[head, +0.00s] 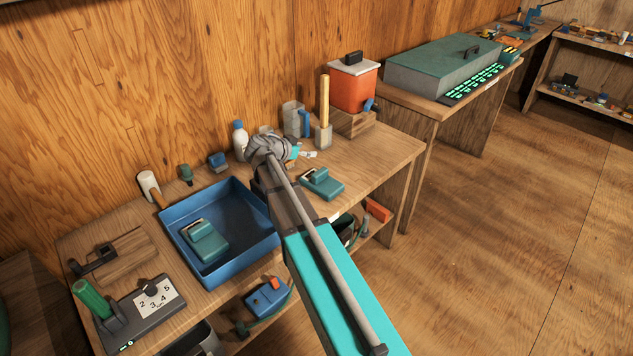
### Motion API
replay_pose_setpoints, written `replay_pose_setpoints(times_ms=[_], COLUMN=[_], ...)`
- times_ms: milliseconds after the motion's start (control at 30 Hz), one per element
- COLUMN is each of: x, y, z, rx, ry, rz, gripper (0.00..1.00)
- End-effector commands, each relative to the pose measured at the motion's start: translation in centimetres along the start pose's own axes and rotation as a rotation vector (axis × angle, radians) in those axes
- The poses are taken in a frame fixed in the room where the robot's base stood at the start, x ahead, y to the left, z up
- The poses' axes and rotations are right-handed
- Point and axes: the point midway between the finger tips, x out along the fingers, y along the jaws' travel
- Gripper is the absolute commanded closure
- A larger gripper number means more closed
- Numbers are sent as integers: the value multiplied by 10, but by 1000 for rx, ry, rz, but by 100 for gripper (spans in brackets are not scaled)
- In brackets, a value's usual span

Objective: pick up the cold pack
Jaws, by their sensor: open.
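My arm reaches over the workbench from the lower right, and its grey wrist (268,147) is above the back middle of the bench. The fingers of my gripper are hidden behind the wrist and arm. I cannot tell for certain which thing is the cold pack. A small bright cyan piece (294,152) shows just right of the wrist, partly hidden; I cannot tell what it is. A teal, box-like item (322,184) lies on the bench right of my arm. A similar teal item (205,241) lies in the blue tray (179,225).
A white bottle (239,139), a grey jug (292,118) and an orange drink cooler (353,86) stand along the back. A numbered dial device (149,308) is at the front left. The bench's right end (388,160) is clear.

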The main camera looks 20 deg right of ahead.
Motion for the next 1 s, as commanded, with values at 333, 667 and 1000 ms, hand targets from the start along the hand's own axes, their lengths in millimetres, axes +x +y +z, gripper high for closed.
replay_pose_setpoints(times_ms=[333, 667, 1000], x=[2, 10, 28], y=[-3, -4, -4], z=[14, 34, 73], rx=[-4, -4, -5], ry=[0, 0, 0], rz=[-7, -9, -10], gripper=[21, 21, 21])
